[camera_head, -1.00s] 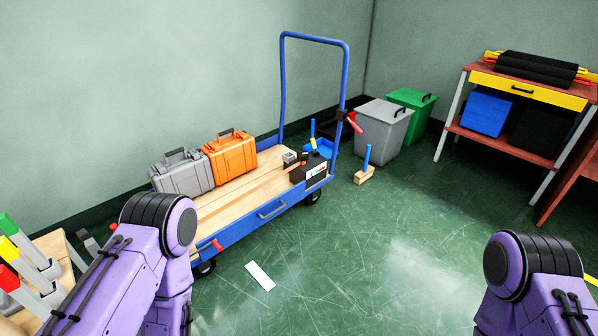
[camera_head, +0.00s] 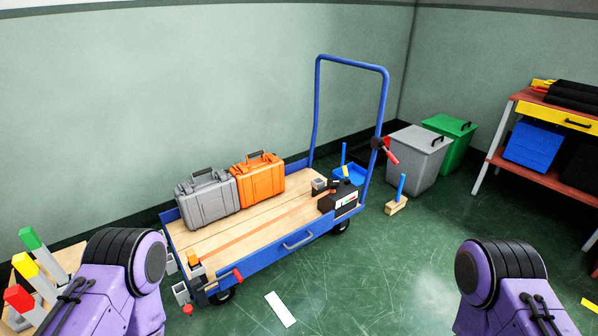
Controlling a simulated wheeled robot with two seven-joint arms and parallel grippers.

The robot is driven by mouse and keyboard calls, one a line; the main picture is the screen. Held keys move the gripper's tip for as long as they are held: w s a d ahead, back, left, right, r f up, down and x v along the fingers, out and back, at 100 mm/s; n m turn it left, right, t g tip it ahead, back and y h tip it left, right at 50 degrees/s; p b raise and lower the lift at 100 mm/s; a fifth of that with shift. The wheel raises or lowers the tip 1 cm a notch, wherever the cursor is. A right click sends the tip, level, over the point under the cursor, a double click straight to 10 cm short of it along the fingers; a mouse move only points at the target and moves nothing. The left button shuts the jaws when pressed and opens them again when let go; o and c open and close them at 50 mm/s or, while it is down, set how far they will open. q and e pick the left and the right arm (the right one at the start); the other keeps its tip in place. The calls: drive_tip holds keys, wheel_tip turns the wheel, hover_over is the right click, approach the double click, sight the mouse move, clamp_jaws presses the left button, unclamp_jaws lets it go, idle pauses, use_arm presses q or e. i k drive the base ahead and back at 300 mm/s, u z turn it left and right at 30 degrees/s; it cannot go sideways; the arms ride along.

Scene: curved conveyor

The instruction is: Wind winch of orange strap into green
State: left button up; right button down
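An orange strap (camera_head: 262,232) lies flat along the wooden deck of the blue cart (camera_head: 270,257). At the deck's near left end is a small grey and orange fitting (camera_head: 196,269), with a red-ended handle (camera_head: 238,276) beside it; it looks like the winch. At the far right end of the deck is a black box (camera_head: 338,200) with a small white, green and red gauge face (camera_head: 346,201); its pointer is too small to read. Only purple links of my two arms show at the lower left and lower right; both grippers are out of view.
A grey case (camera_head: 206,199) and an orange case (camera_head: 259,181) stand on the deck's wall side. Grey (camera_head: 418,157) and green (camera_head: 453,135) bins and a workbench (camera_head: 555,173) are at right. The floor in front of the cart is mostly clear.

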sight(334, 184)
drive_tip(key=u, duration=0.65)
drive_tip(key=i, duration=0.9)
drive_tip(key=z, duration=0.8)
drive_tip(key=i, duration=0.9)
drive_tip(key=z, duration=0.35)
